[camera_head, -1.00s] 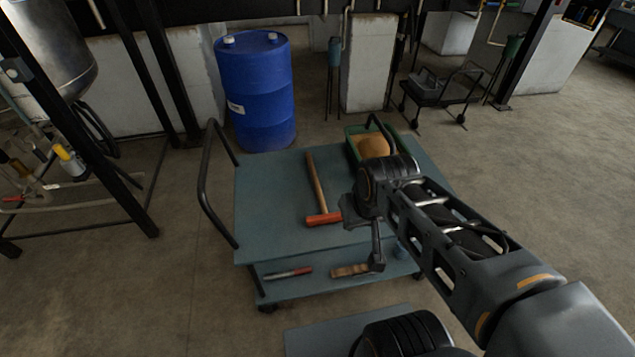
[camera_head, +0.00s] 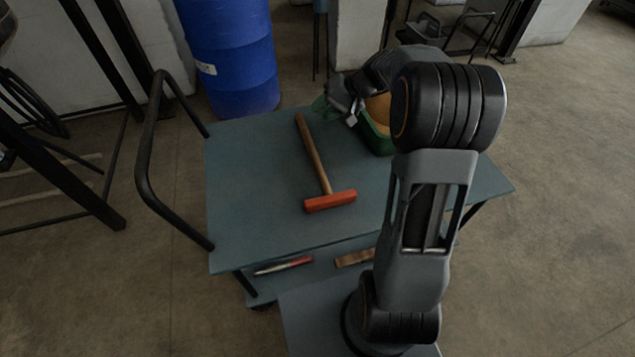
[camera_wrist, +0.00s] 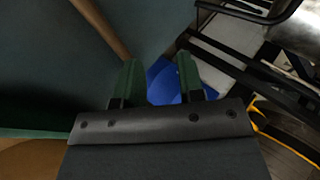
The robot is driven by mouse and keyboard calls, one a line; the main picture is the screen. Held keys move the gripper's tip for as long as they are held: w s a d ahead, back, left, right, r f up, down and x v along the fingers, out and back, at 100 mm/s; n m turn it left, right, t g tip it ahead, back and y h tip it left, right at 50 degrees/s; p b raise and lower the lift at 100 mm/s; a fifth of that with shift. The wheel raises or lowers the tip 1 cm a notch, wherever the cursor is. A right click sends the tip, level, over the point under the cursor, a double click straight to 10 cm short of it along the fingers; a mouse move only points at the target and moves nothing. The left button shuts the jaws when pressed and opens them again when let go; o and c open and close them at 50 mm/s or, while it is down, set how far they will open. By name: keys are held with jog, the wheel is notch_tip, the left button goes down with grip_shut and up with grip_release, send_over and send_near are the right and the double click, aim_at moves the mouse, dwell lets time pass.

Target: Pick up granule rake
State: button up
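The granule rake, a long tool with a wooden handle and an orange-red crosspiece head (camera_head: 330,201), lies on the top of the blue-grey cart (camera_head: 250,190). Its head is toward me and its handle points away toward the blue drum. My gripper (camera_head: 326,107) is over the far part of the cart, to the right of the handle's far end. In the wrist view my gripper (camera_wrist: 160,82) shows two green fingers apart with nothing between them.
A green bin (camera_head: 378,142) with an orange-tan mound stands at the cart's back right, partly hidden by my arm. A blue drum (camera_head: 230,55) stands behind the cart. A black push handle (camera_head: 150,150) rises at the left. A red-and-silver tool (camera_head: 284,266) lies on the lower shelf.

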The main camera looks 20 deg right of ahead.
jog(key=w+d+f+t+y+b, duration=0.25)
jog(key=w+d+f, duration=0.2)
jog(key=f, duration=0.25)
jog(key=b, duration=0.2)
send_near(310, 138)
jog(key=shift+w+a+f+m+g+h, duration=0.2)
jog(key=shift+w+a+f+g, duration=0.1)
jog(key=shift+a, duration=0.2)
jog(key=shift+w+a+f+m+g+h, duration=0.15)
jog(key=shift+w+a+f, duration=0.1)
jog(key=shift+w+a, duration=0.15)
jog(key=shift+a+f, duration=0.2)
jog(key=shift+f, duration=0.05)
jog(key=shift+b+x, duration=0.7)
jog(key=shift+x, duration=2.8)
jog(key=shift+r, duration=0.1)
jog(key=shift+a, duration=0.1)
jog(key=c, duration=0.6)
grip_shut()
